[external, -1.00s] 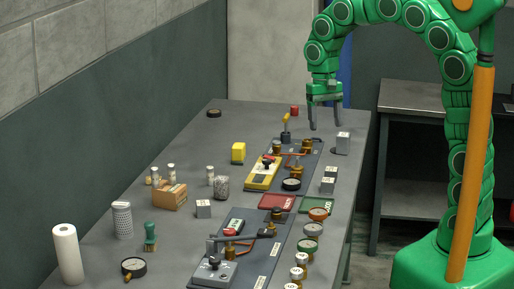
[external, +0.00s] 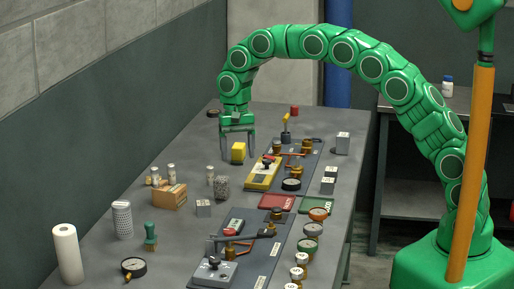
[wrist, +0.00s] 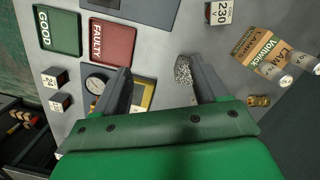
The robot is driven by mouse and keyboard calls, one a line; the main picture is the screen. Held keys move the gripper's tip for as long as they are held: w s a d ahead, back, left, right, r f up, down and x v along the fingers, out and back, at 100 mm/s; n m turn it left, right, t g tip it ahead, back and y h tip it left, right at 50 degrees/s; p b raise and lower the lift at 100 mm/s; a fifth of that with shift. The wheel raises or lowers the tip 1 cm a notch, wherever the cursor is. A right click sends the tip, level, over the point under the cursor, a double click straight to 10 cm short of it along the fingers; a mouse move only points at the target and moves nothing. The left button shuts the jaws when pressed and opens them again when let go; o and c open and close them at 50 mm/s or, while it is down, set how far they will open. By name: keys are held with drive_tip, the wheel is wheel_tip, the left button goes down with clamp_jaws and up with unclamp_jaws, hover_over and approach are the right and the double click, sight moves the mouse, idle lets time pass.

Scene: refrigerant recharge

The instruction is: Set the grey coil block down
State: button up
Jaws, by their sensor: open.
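Several small grey blocks are on the bench. One grey block (external: 343,142) stands at the right edge of the bench on a dark patch. Two more, an upper block (external: 330,171) and a lower block (external: 327,186), sit nearer the trays; they show "24" in the wrist view (wrist: 55,78). A grey "230 V" block (wrist: 218,13) is the one left of the red tray in the external view (external: 204,208). I cannot tell which is the task's block.
The red FAULTY tray (wrist: 112,42) and green GOOD tray (wrist: 58,30) lie side by side.

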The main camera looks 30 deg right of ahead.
hover_over(203, 203)
drive_tip(key=w+d, duration=0.1)
drive_tip(key=shift+m, duration=0.3)
wheel_tip(203, 203, down, 6)
drive_tip(key=shift+w+f, duration=0.1)
drive_tip(key=shift+a+f, duration=0.45)
drive_tip(key=shift+s+f, duration=0.2)
drive_tip(key=shift+f, duration=1.05)
drive_tip(key=shift+s+f, duration=0.15)
drive_tip(key=shift+f, duration=1.1)
drive_tip(key=shift+s+f, duration=0.2)
drive_tip(key=shift+f, duration=1.05)
drive_tip(key=shift+c, duration=0.3)
drive_tip(key=c, duration=1.2)
drive_tip(key=shift+r, duration=0.1)
